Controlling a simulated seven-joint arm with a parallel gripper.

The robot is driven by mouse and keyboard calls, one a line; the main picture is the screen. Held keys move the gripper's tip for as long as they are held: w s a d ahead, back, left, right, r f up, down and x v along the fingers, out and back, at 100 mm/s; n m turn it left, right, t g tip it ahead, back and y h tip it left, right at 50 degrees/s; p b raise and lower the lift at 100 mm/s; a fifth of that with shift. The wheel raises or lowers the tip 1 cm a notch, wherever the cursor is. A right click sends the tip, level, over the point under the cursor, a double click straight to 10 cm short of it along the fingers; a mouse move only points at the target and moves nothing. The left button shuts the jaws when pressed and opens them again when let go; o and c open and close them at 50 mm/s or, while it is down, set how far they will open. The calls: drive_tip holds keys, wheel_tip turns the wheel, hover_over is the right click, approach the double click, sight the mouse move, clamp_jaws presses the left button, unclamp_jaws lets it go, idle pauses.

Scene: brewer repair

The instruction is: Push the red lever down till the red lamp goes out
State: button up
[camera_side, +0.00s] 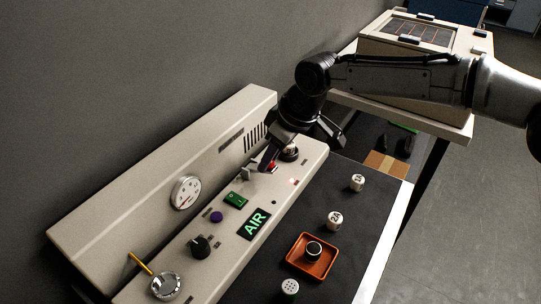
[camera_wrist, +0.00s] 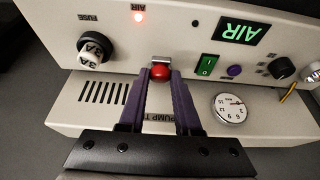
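The red lever's round knob (camera_wrist: 160,71) sits on the front face of the cream panel, below a small metal bracket in the wrist view. My gripper (camera_wrist: 161,78) has its two purple fingers on either side of the knob, with no clear gap at the tips; it appears shut on it. In the side view my gripper (camera_side: 269,160) reaches down to the panel's far end, and only a bit of red shows by the fingers. The red lamp (camera_wrist: 138,17) is lit; its glow also shows in the side view (camera_side: 291,182).
A fuse holder (camera_wrist: 91,50), a green switch (camera_wrist: 208,66), a lit green AIR sign (camera_wrist: 244,30) and a dial gauge (camera_wrist: 229,108) share the panel.

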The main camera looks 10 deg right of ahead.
clamp_jaws()
idle(0.9)
drive_tip(key=shift+s+d, duration=0.1)
drive_tip(key=shift+s, duration=0.05)
drive_tip(key=shift+s+d+f+t+y, duration=0.15)
drive_tip(key=shift+s+f+t+y, duration=0.1)
drive_tip(key=shift+f+t+y, duration=0.3)
drive_tip(key=shift+s+d+f+t+y, duration=0.1)
drive_tip(key=shift+s+f+t+y, duration=0.2)
drive_tip(key=shift+t+y, duration=0.35)
drive_tip(key=shift+d+f+y, duration=0.1)
drive_tip(key=shift+f+y, duration=0.1)
drive_tip(key=shift+y, duration=0.1)
drive_tip(key=shift+t, duration=0.3)
drive_tip(key=o, duration=0.8)
unclamp_jaws()
drive_tip(key=shift+d, duration=0.15)
drive_tip(key=shift+c, duration=0.2)
